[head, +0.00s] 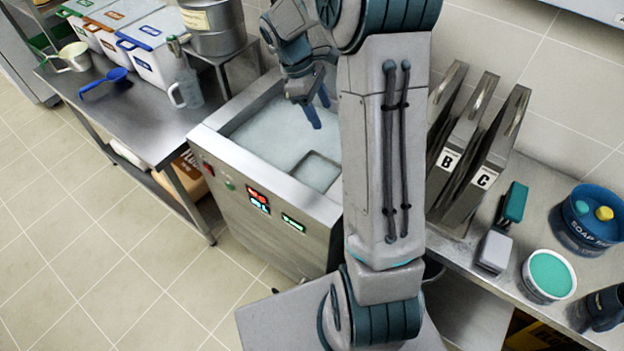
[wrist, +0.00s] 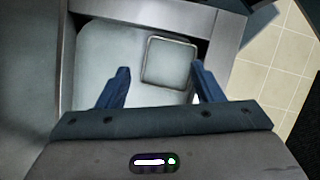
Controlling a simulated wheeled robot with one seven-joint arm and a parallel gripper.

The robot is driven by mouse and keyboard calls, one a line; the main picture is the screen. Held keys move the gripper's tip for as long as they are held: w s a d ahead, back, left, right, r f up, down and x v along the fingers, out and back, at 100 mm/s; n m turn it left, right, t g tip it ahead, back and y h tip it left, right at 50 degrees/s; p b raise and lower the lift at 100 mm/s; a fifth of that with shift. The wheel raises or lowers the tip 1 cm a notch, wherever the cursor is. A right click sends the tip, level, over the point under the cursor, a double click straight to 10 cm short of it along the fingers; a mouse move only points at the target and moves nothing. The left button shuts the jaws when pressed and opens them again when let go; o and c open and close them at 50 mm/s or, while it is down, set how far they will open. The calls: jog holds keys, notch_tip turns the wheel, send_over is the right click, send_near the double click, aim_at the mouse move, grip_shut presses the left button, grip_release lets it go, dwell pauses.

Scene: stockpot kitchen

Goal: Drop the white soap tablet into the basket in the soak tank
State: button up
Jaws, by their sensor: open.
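The soak tank (head: 265,135) is a steel cabinet full of pale, cloudy liquid, left of my arm in the head view. A square thin-rimmed basket (head: 300,166) sits in the liquid at the tank's near right part, its right side partly behind my arm. In the wrist view the basket (wrist: 171,38) lies between and beyond my fingertips. My gripper (head: 318,108) is over the tank, pointing down, with its blue fingers apart. No tablet shows between the fingers in the wrist view (wrist: 160,70). I cannot make out a white soap tablet in either view.
A blue soap tub (head: 598,222) with a teal and a yellow tablet stands on the right counter. Near it are a white tub (head: 549,275), a brush (head: 515,202) and upright panels marked B and C (head: 480,150). A steel table (head: 130,125) stands left.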

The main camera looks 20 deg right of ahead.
jog(key=v, duration=1.1)
jog(key=shift+r+b, duration=0.35)
jog(key=shift+b, duration=0.1)
